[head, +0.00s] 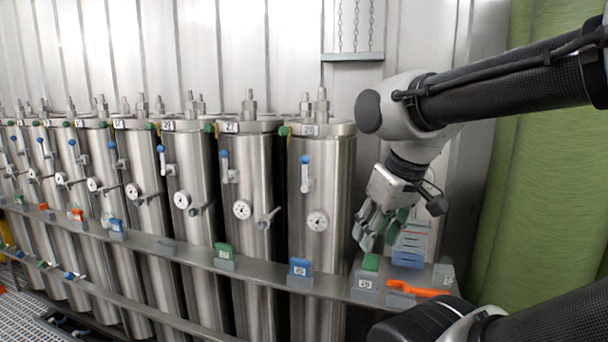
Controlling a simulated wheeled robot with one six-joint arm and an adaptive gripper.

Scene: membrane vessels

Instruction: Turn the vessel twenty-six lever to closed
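A row of upright steel vessels stands along the wall, with small number tags near their tops. The tag on the third vessel from the right (188,239) may read twenty-six, but it is too small to be sure. Its blue-handled lever (162,158) points upright on the vessel's front, above a round gauge. The two vessels to its right carry similar upright blue levers, one on the second vessel (225,163) and one on the nearest vessel (306,172). My gripper (375,242) hangs to the right of the nearest vessel, fingers downward, apparently open and empty, apart from every lever.
A grey rail (262,271) runs in front of the vessels, carrying coloured blocks, including green (224,251) and blue (301,267). At its right end are a green block (370,262), a blue stack (411,243) and an orange tool (418,290). A green curtain-like surface (540,190) stands right.

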